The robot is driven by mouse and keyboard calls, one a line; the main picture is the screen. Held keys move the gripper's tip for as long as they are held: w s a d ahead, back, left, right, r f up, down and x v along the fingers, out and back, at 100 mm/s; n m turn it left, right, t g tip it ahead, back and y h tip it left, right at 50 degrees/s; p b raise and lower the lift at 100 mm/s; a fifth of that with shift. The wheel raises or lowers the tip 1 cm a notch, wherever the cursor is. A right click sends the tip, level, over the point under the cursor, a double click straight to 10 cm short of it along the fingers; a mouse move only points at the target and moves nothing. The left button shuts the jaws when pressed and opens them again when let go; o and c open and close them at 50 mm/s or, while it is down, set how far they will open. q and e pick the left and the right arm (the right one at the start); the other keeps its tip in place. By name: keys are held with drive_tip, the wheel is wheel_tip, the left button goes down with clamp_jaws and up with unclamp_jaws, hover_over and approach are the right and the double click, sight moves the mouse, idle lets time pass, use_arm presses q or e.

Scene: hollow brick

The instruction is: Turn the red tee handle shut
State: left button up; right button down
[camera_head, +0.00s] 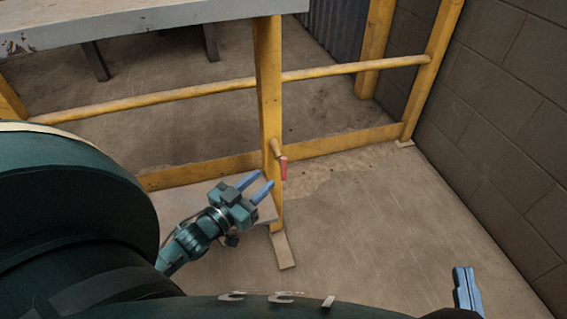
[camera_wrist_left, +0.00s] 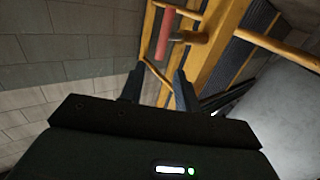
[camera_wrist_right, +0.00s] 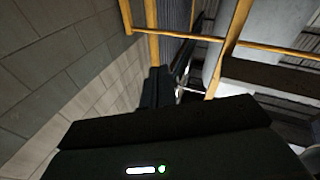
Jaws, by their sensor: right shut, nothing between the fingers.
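The red tee handle (camera_head: 284,168) hangs on the end of a brownish stem (camera_head: 276,148) that sticks out of a yellow post (camera_head: 269,90). In the left wrist view, the red handle (camera_wrist_left: 164,36) lies ahead of the fingertips, with its stem (camera_wrist_left: 190,37) to its right. My left gripper (camera_head: 261,182) is open and empty, just below and left of the handle, apart from it. Its fingers (camera_wrist_left: 157,72) also show spread in the left wrist view. My right gripper (camera_head: 464,273) is shut and empty at the lower right, far from the handle.
Yellow rails (camera_head: 170,99) run left and right of the post. A grey tabletop (camera_head: 150,18) overhangs the upper left. A block wall (camera_head: 500,110) closes the right side. The concrete floor (camera_head: 360,230) between post and wall is clear.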

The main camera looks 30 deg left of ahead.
sight(282, 163)
use_arm(q)
drive_tip(key=w, duration=0.3)
drive_tip(key=w+b, duration=0.1)
drive_tip(key=w, duration=0.2)
drive_tip(key=w+d+b, duration=0.1)
drive_tip(key=w, duration=0.2)
drive_tip(key=shift+w, duration=0.2)
drive_tip(key=shift+c, duration=0.2)
clamp_jaws()
